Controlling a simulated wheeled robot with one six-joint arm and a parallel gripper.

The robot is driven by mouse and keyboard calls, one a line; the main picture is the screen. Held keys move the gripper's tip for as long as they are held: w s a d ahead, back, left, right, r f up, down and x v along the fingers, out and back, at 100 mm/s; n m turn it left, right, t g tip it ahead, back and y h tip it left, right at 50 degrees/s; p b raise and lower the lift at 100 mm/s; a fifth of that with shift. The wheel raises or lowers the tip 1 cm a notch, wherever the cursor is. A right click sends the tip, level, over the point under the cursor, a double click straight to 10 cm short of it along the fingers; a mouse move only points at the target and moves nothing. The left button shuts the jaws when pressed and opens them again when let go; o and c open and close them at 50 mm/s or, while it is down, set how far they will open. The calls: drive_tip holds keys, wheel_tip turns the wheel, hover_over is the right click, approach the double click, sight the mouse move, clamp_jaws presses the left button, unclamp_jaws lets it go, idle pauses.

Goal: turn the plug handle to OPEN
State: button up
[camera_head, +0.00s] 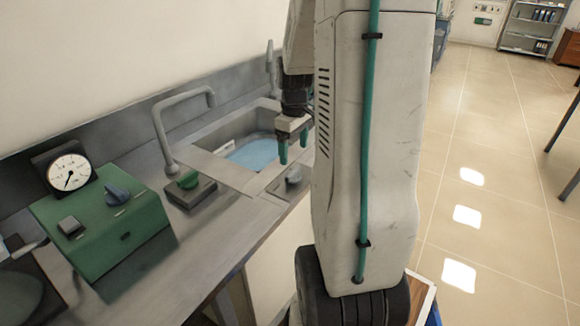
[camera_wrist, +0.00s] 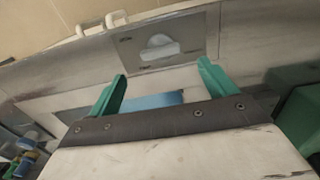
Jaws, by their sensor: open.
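What looks like the plug handle (camera_head: 293,176) is a small light-grey knob on a grey plate at the sink's front right edge. In the wrist view a pale handle (camera_wrist: 160,47) sits on a grey plate, ahead of and between my fingertips. My gripper (camera_head: 293,148) is open and empty, its green fingers pointing down above the sink's near right edge. It also shows in the wrist view (camera_wrist: 162,72), apart from the handle. I cannot read any OPEN mark.
The sink (camera_head: 222,153) holds blue water (camera_head: 254,153), with a curved grey tap (camera_head: 163,128) at left. A green control box (camera_head: 108,225) with a dial gauge (camera_head: 69,172) is further left. Open floor lies right.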

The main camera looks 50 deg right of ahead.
sight(293, 171)
wheel_tip(293, 171, down, 7)
drive_tip(key=shift+a+f, duration=0.1)
drive_tip(key=c, duration=1)
